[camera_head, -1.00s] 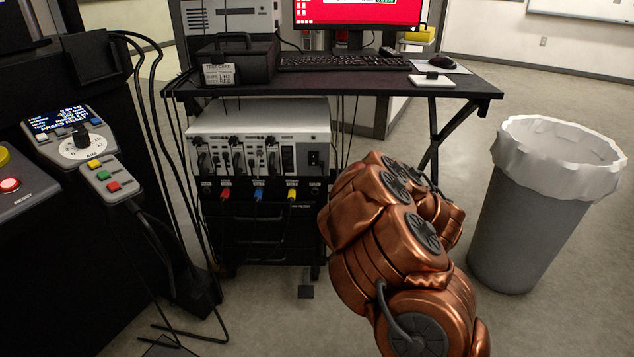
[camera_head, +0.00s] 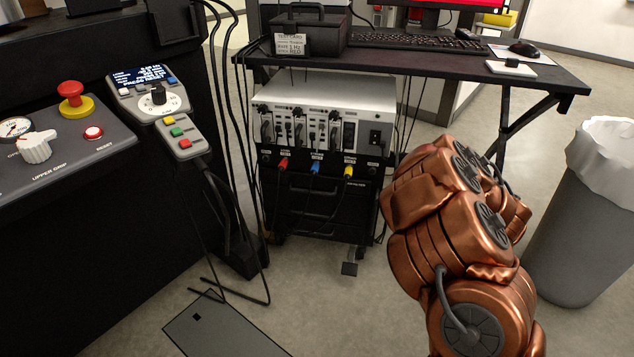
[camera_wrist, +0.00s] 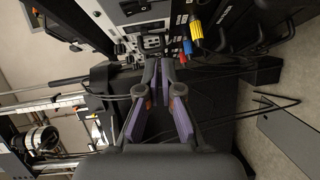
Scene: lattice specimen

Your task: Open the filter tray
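The filter tray appears to be the black drawer front with a bar handle (camera_head: 307,213), low in the rack under the red, blue and yellow plugs. Small print beside it is too blurred to read surely. It looks shut. In the wrist view the rack front is turned, with the coloured plugs (camera_wrist: 195,35) at the top right; I cannot tell the tray's handle there for certain. In the head view my gripper is hidden behind my copper arm.
Black cables (camera_head: 225,215) hang left of the rack beside a black machine with a control panel (camera_head: 65,140). A desk (camera_head: 440,65) stands over the rack. A grey bin (camera_head: 575,220) stands right of my arm. A grey plate (camera_head: 225,330) lies on the floor, front left.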

